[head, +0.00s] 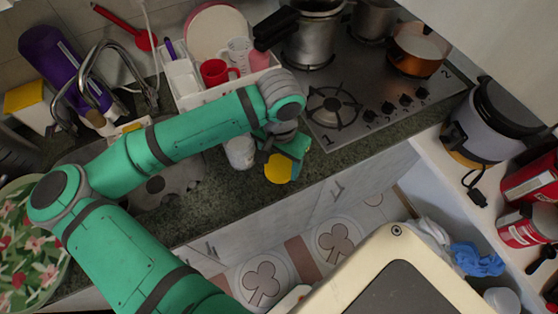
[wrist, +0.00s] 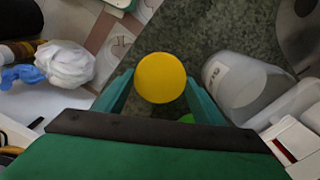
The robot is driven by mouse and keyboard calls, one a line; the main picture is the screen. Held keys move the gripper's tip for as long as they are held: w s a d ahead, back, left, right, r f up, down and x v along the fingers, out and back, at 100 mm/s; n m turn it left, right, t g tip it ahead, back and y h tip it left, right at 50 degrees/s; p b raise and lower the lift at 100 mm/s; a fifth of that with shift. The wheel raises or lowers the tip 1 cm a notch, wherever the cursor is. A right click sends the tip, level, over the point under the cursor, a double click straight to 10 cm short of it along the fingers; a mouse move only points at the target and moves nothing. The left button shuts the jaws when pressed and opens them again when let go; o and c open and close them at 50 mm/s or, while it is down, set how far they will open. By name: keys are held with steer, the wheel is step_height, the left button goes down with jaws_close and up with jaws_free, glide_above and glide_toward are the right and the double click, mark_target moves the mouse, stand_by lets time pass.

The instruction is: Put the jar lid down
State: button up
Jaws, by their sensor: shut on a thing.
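The round yellow jar lid (wrist: 161,78) is between the two green fingers of my gripper (wrist: 160,90) in the wrist view. My gripper is shut on it. In the head view the lid (head: 279,168) shows at the end of my gripper (head: 285,152), over the front edge of the dark counter. I cannot tell how high it is above the counter. A pale, translucent jar (wrist: 238,86) with a label stands beside the lid, apart from it. The jar (head: 240,152) is left of my gripper in the head view, partly hidden by my arm.
The speckled counter (wrist: 205,30) has a bare patch near the jar. A white rack (head: 200,97) with a red cup (head: 216,71) stands behind my arm. The gas stove (head: 350,95) with pots is at the right, the sink (head: 165,190) at the left.

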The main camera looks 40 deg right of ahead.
mark_target(281, 166)
steer(key=shift+s+d, duration=0.15)
steer(key=shift+d, duration=0.05)
steer(key=shift+f, duration=0.15)
steer(key=o, duration=1)
steer(key=shift+r, duration=0.2)
step_height(281, 166, up, 12)
